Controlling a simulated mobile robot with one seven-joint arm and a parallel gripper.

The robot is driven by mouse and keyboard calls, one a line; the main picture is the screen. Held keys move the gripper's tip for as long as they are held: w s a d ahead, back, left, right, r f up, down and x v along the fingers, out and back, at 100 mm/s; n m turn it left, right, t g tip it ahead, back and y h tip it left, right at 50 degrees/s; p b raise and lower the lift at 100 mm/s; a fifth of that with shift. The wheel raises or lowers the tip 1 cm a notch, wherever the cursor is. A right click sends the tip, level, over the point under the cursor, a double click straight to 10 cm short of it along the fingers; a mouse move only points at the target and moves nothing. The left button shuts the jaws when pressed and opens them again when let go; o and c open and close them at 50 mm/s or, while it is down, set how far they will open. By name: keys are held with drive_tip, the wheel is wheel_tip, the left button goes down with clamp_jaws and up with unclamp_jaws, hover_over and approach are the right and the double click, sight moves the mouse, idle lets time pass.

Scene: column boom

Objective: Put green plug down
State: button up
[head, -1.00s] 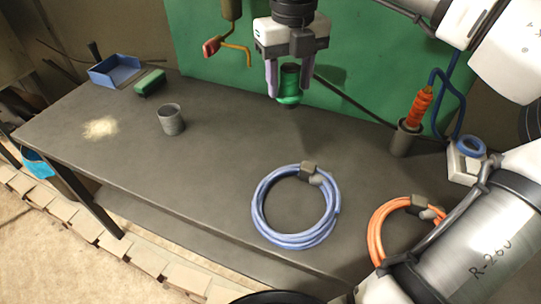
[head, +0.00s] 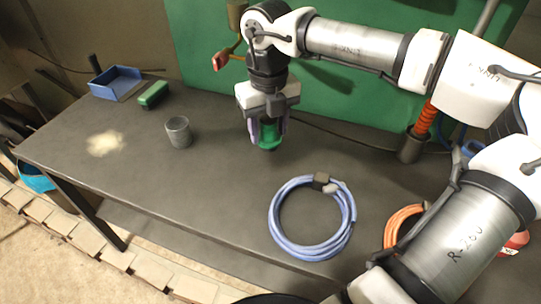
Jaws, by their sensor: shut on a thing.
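The green plug (head: 269,138) is upright between the fingers of my gripper (head: 268,132) in the head view. My gripper points down and is shut on it. The plug has a dark lower end, at or just above the grey table (head: 225,205); I cannot tell whether it touches. The upper part of the plug is partly hidden by the fingers.
A grey cup (head: 178,132) stands left of my gripper. A blue coiled cable (head: 275,222) lies in front of it, and an orange coil (head: 397,222) is partly behind my arm.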

wheel_tip(320, 180, down, 9)
drive_tip(key=shift+r+p, duration=0.15)
drive_tip(key=shift+p, duration=0.55)
drive_tip(key=shift+f, duration=0.5)
drive_tip(key=shift+f+b, duration=0.2)
drive_tip(key=shift+b, duration=0.1)
drive_tip(key=o, duration=1.1)
drive_tip(key=shift+r, duration=0.1)
drive_tip(key=shift+c, duration=0.2)
drive_tip(key=shift+r+p, duration=0.25)
drive_tip(key=shift+p, duration=0.2)
wheel_tip(320, 180, up, 12)
drive_tip(key=b, duration=0.3)
drive_tip(key=shift+f, duration=0.1)
